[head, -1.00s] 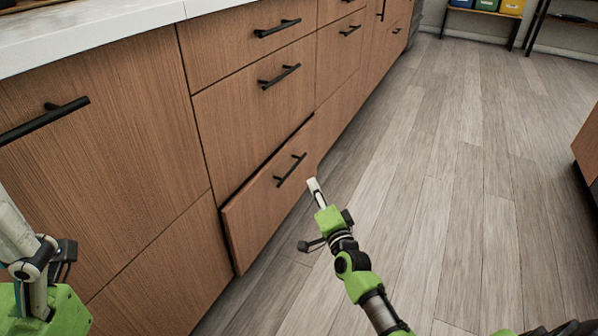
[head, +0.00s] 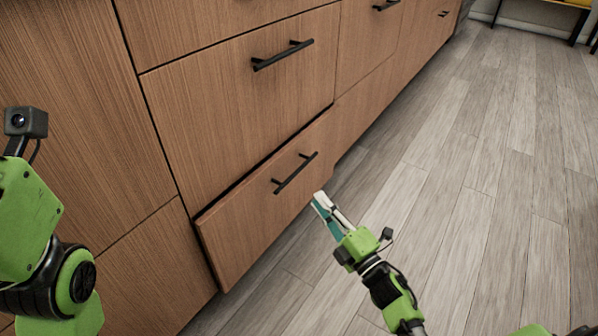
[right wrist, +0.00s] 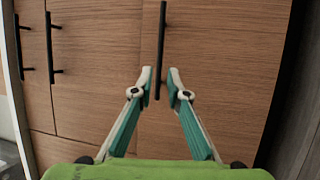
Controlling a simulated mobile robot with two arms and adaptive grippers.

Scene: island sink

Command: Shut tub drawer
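The tub drawer (head: 265,205) is the lowest wooden drawer in this column in the head view, and stands slightly out from the cabinet. A dark gap runs along its top edge. Its black bar handle (head: 296,173) is on the front. My right gripper (head: 320,200) is in front of the drawer's right part, below and right of the handle. In the right wrist view the gripper (right wrist: 161,76) is open with a narrow gap and empty. The handle (right wrist: 162,40) shows between and beyond the fingertips; contact cannot be told. My left arm shows at the left edge, its fingers out of view.
The drawer above (head: 240,95) looks closed, with its own black handle (head: 283,54). More cabinet fronts continue on both sides. The grey plank floor (head: 460,190) to the right is clear. A low shelf (head: 545,15) stands far off at the top right.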

